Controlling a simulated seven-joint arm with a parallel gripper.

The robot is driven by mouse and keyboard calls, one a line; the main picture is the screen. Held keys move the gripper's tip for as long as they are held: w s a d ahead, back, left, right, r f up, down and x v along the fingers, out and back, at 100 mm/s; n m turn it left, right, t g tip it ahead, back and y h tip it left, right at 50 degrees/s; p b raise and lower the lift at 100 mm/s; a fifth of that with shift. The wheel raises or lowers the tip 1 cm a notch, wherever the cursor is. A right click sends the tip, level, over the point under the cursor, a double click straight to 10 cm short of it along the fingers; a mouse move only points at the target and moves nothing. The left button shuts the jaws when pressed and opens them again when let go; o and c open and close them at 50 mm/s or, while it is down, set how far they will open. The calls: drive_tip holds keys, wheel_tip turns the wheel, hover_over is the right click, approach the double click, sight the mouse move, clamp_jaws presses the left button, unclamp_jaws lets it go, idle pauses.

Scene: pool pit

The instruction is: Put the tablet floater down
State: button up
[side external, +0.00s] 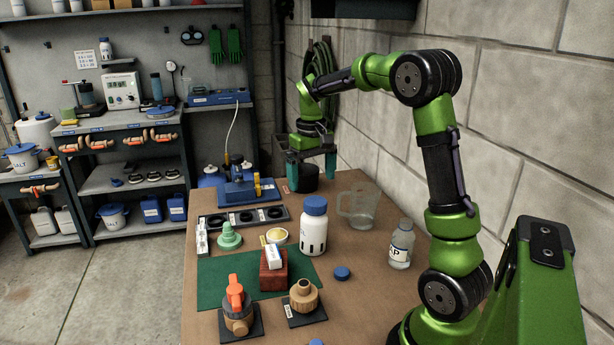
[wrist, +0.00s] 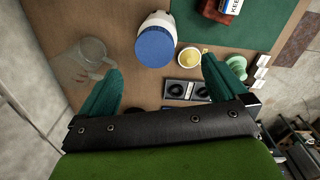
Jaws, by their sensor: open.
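The tablet floater (side external: 313,232), a white cylinder with a blue cap and dark vertical slots, stands upright on the wooden table by the right edge of the green mat. In the wrist view its blue cap (wrist: 155,48) shows beyond and between my fingers, with some of the white body visible. My gripper (side external: 311,178) is raised over the far part of the table, behind and above the floater, and apart from it. Its teal fingers are wide open with nothing between them, as the wrist view also shows (wrist: 161,68).
A clear jug (side external: 358,207) stands right of the floater, with a clear bottle (side external: 401,245) nearer my arm. The green mat (side external: 220,290) holds a red block with a white piece. A yellow-topped cup (side external: 276,236) and green cone (side external: 229,238) stand left. A block wall (side external: 400,150) borders the right.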

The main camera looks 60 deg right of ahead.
drive_tip(key=s+a+r+t, duration=0.1)
drive_tip(key=s+a, duration=0.3)
drive_tip(key=a, duration=0.4)
drive_tip(key=s+a+r+n+t+y, duration=0.1)
drive_tip(key=s+a+t, duration=0.2)
drive_tip(key=a, duration=0.5)
drive_tip(key=s+a+r+n+t+y, duration=0.1)
drive_tip(key=s+a+r+t, duration=0.1)
drive_tip(key=s+a, duration=0.3)
drive_tip(key=a+t, duration=0.1)
drive_tip(key=a, duration=0.1)
drive_tip(key=shift+s+a, duration=0.25)
drive_tip(key=shift+a, duration=0.15)
drive_tip(key=shift+r, duration=0.15)
